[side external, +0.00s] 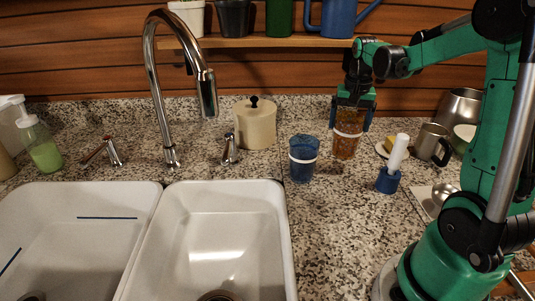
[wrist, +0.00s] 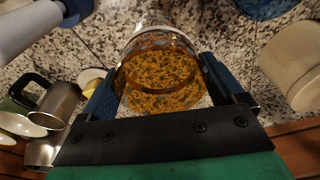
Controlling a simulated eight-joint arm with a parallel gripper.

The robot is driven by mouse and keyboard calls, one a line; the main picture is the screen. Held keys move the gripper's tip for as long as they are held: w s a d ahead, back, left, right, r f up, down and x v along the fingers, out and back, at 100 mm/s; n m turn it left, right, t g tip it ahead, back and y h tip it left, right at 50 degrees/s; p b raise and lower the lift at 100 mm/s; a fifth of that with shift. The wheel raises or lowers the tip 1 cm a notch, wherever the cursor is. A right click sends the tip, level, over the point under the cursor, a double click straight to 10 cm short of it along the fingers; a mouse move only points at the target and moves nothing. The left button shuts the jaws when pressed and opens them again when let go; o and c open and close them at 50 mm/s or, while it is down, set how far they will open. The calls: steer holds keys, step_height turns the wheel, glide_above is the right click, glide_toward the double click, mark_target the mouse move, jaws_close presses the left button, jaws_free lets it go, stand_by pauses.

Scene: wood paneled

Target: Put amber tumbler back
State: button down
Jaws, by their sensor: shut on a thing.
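The amber tumbler (side external: 346,135) stands upright on or just above the granite counter, right of the blue tumbler, with a pale band around it. In the wrist view the amber tumbler (wrist: 160,75) fills the space between the fingers. My gripper (side external: 352,112) comes down from above and is shut on it. In the wrist view my gripper (wrist: 160,90) has one finger on each side of the tumbler. Whether its base touches the counter is hard to tell.
A blue tumbler (side external: 303,158) stands close on the left. A white-handled brush in a blue holder (side external: 388,180) is in front on the right. A cream canister (side external: 255,124), metal mug (side external: 432,145) and yellow sponge on a dish (side external: 390,144) are nearby. The sink (side external: 215,235) is front left.

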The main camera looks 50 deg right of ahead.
mark_target(346, 138)
steer(key=shift+f, duration=2.2)
jaws_free()
steer(key=shift+f, duration=0.1)
steer(key=r, duration=0.7)
steer(key=a+r, duration=0.1)
steer(key=r, duration=0.3)
steer(key=shift+s+r, duration=0.35)
steer(key=shift+s, duration=0.05)
steer(key=shift+a+r, duration=0.2)
steer(key=shift+a, duration=0.1)
steer(key=a+f+n+t, duration=0.2)
steer(key=a+n, duration=0.3)
steer(key=a, duration=0.5)
steer(key=a+f+n+t+y, duration=0.1)
steer(key=a+f+n+t, duration=0.2)
steer(key=a+n, duration=0.3)
steer(key=a+t, duration=0.1)
steer(key=a, duration=0.4)
steer(key=shift+s+n, duration=0.3)
